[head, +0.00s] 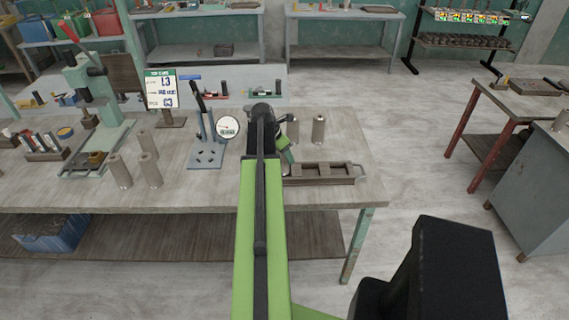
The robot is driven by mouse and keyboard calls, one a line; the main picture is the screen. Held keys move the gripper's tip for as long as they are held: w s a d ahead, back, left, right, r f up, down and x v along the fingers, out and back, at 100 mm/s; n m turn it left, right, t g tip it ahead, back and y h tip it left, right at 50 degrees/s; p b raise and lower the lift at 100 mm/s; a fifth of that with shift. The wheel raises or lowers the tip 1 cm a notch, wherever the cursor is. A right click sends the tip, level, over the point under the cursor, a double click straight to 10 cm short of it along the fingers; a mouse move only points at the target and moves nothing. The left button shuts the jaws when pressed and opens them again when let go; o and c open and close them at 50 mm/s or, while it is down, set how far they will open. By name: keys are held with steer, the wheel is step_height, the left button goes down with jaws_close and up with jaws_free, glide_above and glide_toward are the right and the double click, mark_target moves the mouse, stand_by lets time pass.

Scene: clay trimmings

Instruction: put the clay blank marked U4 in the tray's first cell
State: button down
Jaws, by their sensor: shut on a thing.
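The wooden tray (355,180) with a row of cells lies on the bench, right of my arm. Its left end is partly covered by my arm. My gripper (284,153) is above or beside that left end, shut, with its fingertips mostly hidden by my arm. What it holds is not clearly seen. One grey-brown cylindrical blank (292,129) shows right beside the gripper; I cannot tell whether it is held or stands behind. Another blank (318,131) stands upright behind the tray. Several similar blanks (120,172) stand at the left. No U4 mark is readable.
A green press (97,110) stands at the bench's left. A dial gauge (228,127), a lever stand (205,150) and a sign (161,88) stand between press and arm. Bare bench top (210,190) lies in front. Another table (515,105) is at the right across open floor.

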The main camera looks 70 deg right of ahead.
step_height(320, 180, down, 3)
steer(key=shift+b, duration=0.85)
steer(key=shift+r, duration=0.25)
steer(key=shift+f, duration=0.25)
steer(key=c, duration=0.5)
jaws_free()
steer(key=shift+r, duration=0.1)
steer(key=shift+r+p, duration=0.3)
steer(key=shift+p, duration=0.1)
steer(key=p+v, duration=1)
steer(key=v, duration=0.1)
steer(key=shift+w+a+r+p, duration=0.2)
steer(key=shift+r+p, duration=0.1)
steer(key=shift+p, duration=0.1)
